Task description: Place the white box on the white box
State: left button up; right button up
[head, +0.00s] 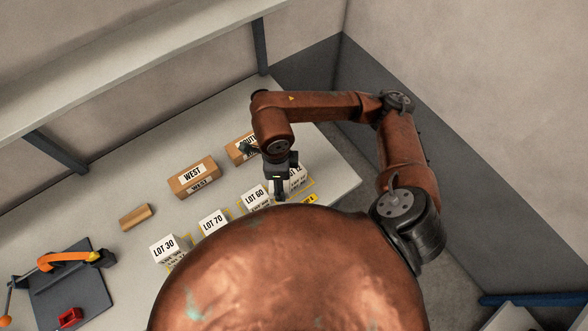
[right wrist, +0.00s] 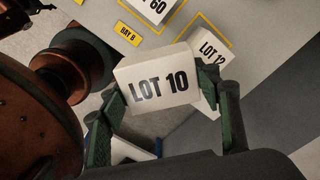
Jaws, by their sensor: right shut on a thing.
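My right gripper (right wrist: 172,108) is shut on a white box marked LOT 10 (right wrist: 160,84), with a green finger pad on each side of it. In the head view the right gripper (head: 278,188) points down at the right end of the row of boxes, and the held box is mostly hidden there. A white box marked LOT 12 (right wrist: 209,46) shows just behind the held box, partly covered by it. I cannot tell whether the two touch. More white boxes, LOT 60 (head: 256,198), LOT 70 (head: 212,222) and LOT 30 (head: 165,248), stand in a row on the table. My left gripper is out of view.
Brown boxes stand farther back, one marked WEST (head: 193,176). A small wooden block (head: 136,216) lies to their left. A dark board with an orange-handled tool (head: 72,260) is at the far left. A shelf (head: 130,55) hangs over the table's back. Yellow lines mark bays.

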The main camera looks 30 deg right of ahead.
jog(key=m, duration=0.2)
jog(key=s+r+m, duration=0.1)
jog(key=m, duration=0.1)
jog(key=s+a+m+p, duration=0.1)
jog(key=m, duration=0.1)
jog(key=shift+s+r, duration=0.2)
jog(key=shift+r, duration=0.05)
jog(key=m, duration=0.1)
jog(key=s+m, duration=0.1)
jog(key=m, duration=0.2)
jog(key=shift+s+a+r+m+p, duration=0.15)
jog(key=shift+a+r+m+p, duration=0.05)
jog(key=shift+r+m+p, duration=0.1)
jog(key=p, duration=0.2)
send_near(294, 172)
jog(key=s+a+r, duration=0.2)
jog(key=s+a, duration=0.1)
jog(key=s, duration=0.1)
jog(key=w+d+f, duration=0.2)
jog(key=f, duration=0.1)
jog(key=shift+w+d+f, duration=0.2)
jog(key=shift+w+f, duration=0.1)
jog(key=shift+w+d+f, duration=0.35)
jog(key=shift+w+f, duration=0.05)
jog(key=shift+f, duration=0.25)
notch_tip(294, 172, down, 3)
jog(key=shift+w+d+f+p, duration=0.1)
jog(key=shift+p, duration=0.65)
jog(key=shift+f, duration=0.25)
jog(key=o, duration=1.3)
